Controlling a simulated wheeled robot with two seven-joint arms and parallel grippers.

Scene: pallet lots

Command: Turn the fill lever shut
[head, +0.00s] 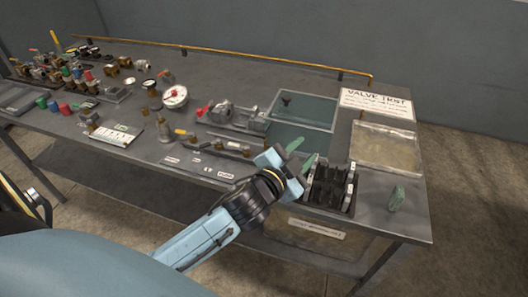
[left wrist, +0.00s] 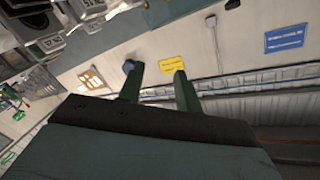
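I cannot tell for certain which handle is the fill lever. An orange-tipped lever (head: 183,132) sits on the low pipework near the front edge of the bench, and a red handle (head: 203,110) sits on a valve assembly behind it. Small label plates lie in front of the pipework. My left gripper (head: 302,153) is right of both handles, above the bench beside a dark slotted rack. Its two green fingers stand apart with nothing between them, and they also show apart in the left wrist view (left wrist: 158,82). My right gripper is not in view.
The slotted rack (head: 330,187) stands just right of my left gripper. A green piece (head: 396,198) stands near the right edge. A shallow tray (head: 385,147), a VALVE TEST sign (head: 376,103) and a dial gauge (head: 175,97) are on the bench. Several fittings crowd the left.

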